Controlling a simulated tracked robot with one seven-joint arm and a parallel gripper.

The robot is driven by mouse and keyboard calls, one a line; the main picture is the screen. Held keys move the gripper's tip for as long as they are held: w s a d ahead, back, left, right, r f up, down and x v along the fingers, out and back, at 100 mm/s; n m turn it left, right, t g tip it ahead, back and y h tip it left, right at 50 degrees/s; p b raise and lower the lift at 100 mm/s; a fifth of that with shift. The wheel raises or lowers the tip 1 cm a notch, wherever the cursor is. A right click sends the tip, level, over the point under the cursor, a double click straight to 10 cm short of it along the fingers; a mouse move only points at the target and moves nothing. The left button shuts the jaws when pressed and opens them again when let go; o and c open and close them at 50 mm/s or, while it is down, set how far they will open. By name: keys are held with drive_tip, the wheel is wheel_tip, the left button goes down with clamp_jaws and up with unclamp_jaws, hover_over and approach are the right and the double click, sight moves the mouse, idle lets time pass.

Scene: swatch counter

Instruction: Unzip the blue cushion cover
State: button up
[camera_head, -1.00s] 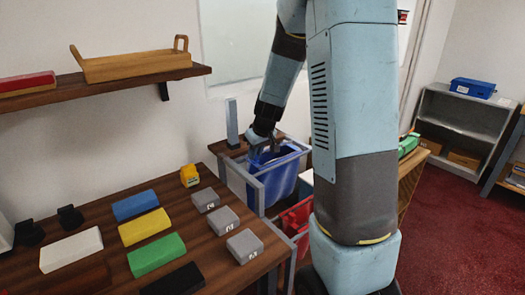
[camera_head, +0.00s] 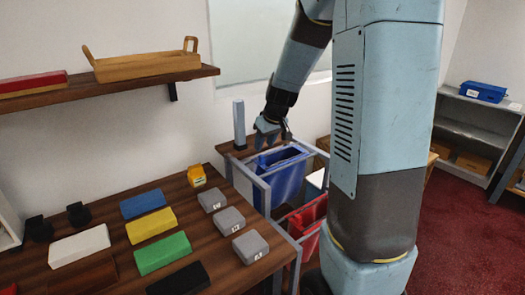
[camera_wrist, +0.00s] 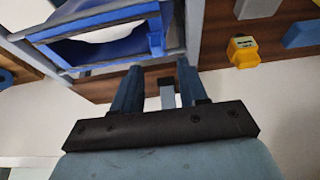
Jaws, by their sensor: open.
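I cannot make out a cushion cover or a zip in either view. My gripper (camera_head: 271,140) is just above the back edge of the bin, beside a short grey post (camera_head: 239,124). In the wrist view my gripper (camera_wrist: 160,68) is open, with nothing held between its fingers. The bin (camera_wrist: 105,35) shows ahead of the fingers, its inside partly visible. The post (camera_wrist: 167,94) shows between the fingers, beyond them.
The brown table (camera_head: 110,235) holds a yellow toy-like piece (camera_head: 196,175), coloured blocks and grey labelled blocks. A red bin (camera_head: 307,217) sits lower right of the blue one. A wall shelf (camera_head: 110,83) bears a wooden tray (camera_head: 147,68). Red floor (camera_head: 462,225) is open at right.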

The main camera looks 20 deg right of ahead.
drive_tip(key=v, duration=0.7)
drive_tip(key=shift+r, duration=0.35)
drive_tip(key=shift+s, duration=0.1)
drive_tip(key=s+a+r+m, duration=0.1)
drive_tip(key=s+a+r, duration=0.2)
drive_tip(key=s, duration=1)
drive_tip(key=s+a+r+m+t+h, duration=0.1)
drive_tip(key=s+a+r+m, duration=0.1)
drive_tip(key=s, duration=1.1)
drive_tip(key=shift+a+r, duration=0.45)
drive_tip(key=shift+r, duration=0.65)
drive_tip(key=shift+s, duration=0.1)
drive_tip(key=shift+c, duration=0.2)
